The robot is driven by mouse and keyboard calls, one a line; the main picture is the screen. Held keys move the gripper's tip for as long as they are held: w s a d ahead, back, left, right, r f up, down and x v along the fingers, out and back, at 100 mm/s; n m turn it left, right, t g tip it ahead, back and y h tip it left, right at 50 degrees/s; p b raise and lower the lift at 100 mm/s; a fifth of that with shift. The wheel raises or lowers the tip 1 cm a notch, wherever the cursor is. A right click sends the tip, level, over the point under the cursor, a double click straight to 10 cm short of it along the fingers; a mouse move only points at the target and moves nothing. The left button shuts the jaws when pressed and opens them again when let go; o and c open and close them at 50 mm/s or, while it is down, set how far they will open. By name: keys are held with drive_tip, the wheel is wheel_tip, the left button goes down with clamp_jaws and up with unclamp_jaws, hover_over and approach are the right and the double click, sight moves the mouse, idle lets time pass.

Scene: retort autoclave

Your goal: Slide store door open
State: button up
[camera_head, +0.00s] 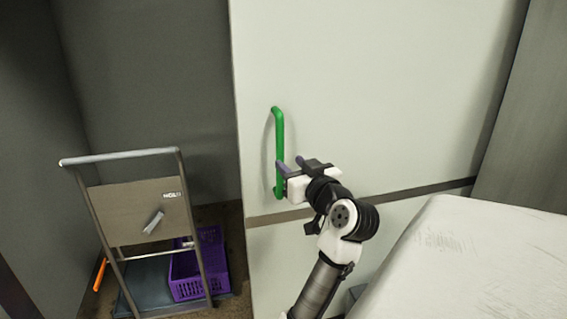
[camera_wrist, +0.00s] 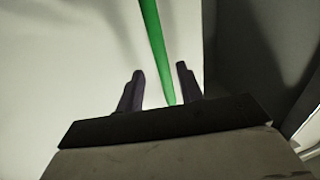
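The store door (camera_head: 370,90) is a large pale panel with a dark horizontal strip; its left edge stands beside a dark recess. A green vertical bar handle (camera_head: 280,140) is fixed near that edge and also shows in the wrist view (camera_wrist: 154,35). My gripper (camera_head: 291,166) is at the lower part of the handle. In the wrist view, my gripper (camera_wrist: 161,82) has its two dark purple fingers apart, one on each side of the bar, with visible gaps. The lower end of the handle is hidden behind the gripper body in the wrist view.
A trolley (camera_head: 122,155) with a tall frame stands in the recess at left, with a purple crate (camera_head: 187,282) by it. An orange bar (camera_head: 100,275) is at its left. A white-topped surface (camera_head: 480,265) fills the lower right, close to my arm.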

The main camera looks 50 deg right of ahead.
drive_tip(key=b+v, duration=0.1)
drive_tip(key=v, duration=0.6)
drive_tip(key=shift+s, duration=0.25)
drive_tip(key=shift+a, duration=0.15)
